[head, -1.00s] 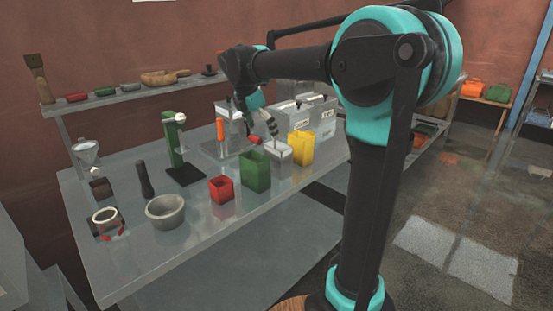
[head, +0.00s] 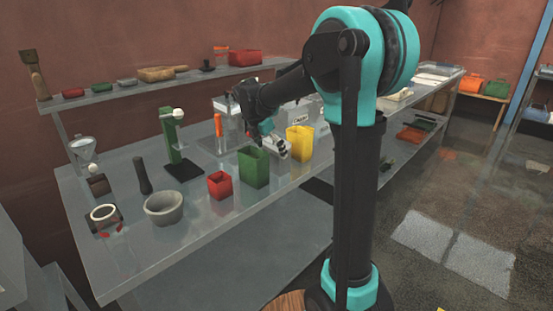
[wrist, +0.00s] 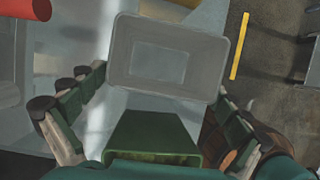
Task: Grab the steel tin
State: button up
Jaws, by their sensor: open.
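The steel tin (wrist: 168,52) is a grey, open-topped rectangular box in the upper middle of the wrist view. In the head view the tin (head: 271,147) is largely hidden behind my gripper and the green tin. My gripper (wrist: 162,85) is open and empty, with its fingers spread to the left and right. The steel tin lies ahead of the fingertips, roughly centred between them and close to the right one. In the head view my gripper (head: 267,135) is low over the table, between the green and yellow tins.
The green tin (head: 253,167) stands close to my gripper; it also shows between the fingers in the wrist view (wrist: 152,133). The yellow tin (head: 299,143) is just right, and the red tin (head: 220,185) to the left. A grey bowl (head: 165,208) stands further left.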

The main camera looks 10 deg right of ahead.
jog(key=shift+d+x, duration=0.15)
jog(key=shift+x, duration=1)
jog(key=shift+d+x, duration=0.15)
jog(key=shift+x, duration=1)
jog(key=shift+w+r, duration=0.15)
jog(key=shift+w, duration=0.05)
jog(key=c, duration=0.9)
